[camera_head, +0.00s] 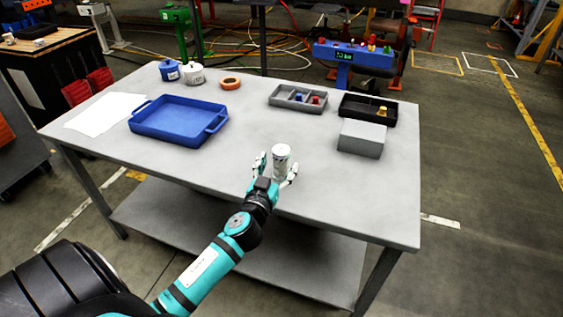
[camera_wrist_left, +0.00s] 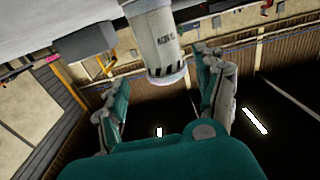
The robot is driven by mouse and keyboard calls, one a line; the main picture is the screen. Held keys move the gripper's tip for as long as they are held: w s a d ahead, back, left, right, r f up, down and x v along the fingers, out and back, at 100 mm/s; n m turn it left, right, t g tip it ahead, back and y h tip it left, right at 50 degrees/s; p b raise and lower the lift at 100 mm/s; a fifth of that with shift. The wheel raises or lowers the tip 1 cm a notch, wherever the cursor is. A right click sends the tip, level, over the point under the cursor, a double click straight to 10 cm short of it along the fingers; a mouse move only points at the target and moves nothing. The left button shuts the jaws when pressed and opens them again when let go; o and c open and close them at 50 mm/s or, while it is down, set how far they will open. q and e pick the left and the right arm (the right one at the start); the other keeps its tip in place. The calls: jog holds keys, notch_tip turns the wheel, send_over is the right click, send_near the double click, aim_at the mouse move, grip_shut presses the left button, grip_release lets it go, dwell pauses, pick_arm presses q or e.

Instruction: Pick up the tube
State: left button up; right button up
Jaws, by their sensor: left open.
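The tube (camera_head: 281,160) is a whitish-grey cylinder with dark printing, standing upright near the front edge of the grey table. It also shows in the left wrist view (camera_wrist_left: 157,40), where its printed side and one end are visible. My left gripper (camera_head: 277,168) is open at the tube, with one finger on each side of it. In the left wrist view the spread fingers (camera_wrist_left: 163,73) flank the tube, with a gap visible on the left side. Whether the right finger touches it is unclear. My right gripper is not in view.
A blue tray (camera_head: 178,121) lies to the left on the table (camera_head: 235,180). Behind are a divided grey bin (camera_head: 297,98), a black tray (camera_head: 366,109), a grey box (camera_head: 362,139), an orange tape roll (camera_head: 230,83) and two pots. Table around the tube is clear.

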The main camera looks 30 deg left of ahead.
aim_at(279, 157)
pick_arm(q)
jog(key=shift+w+a+r, duration=0.1)
jog(key=shift+w+r, duration=0.1)
jog(key=shift+w, duration=0.1)
jog(key=x, duration=0.3)
jog(key=p+x, duration=0.1)
jog(key=shift+w+a+r, duration=0.25)
jog(key=shift+a, duration=0.15)
jog(key=c, duration=1.3)
jog(key=shift+c, duration=0.5)
jog(key=shift+r, duration=0.15)
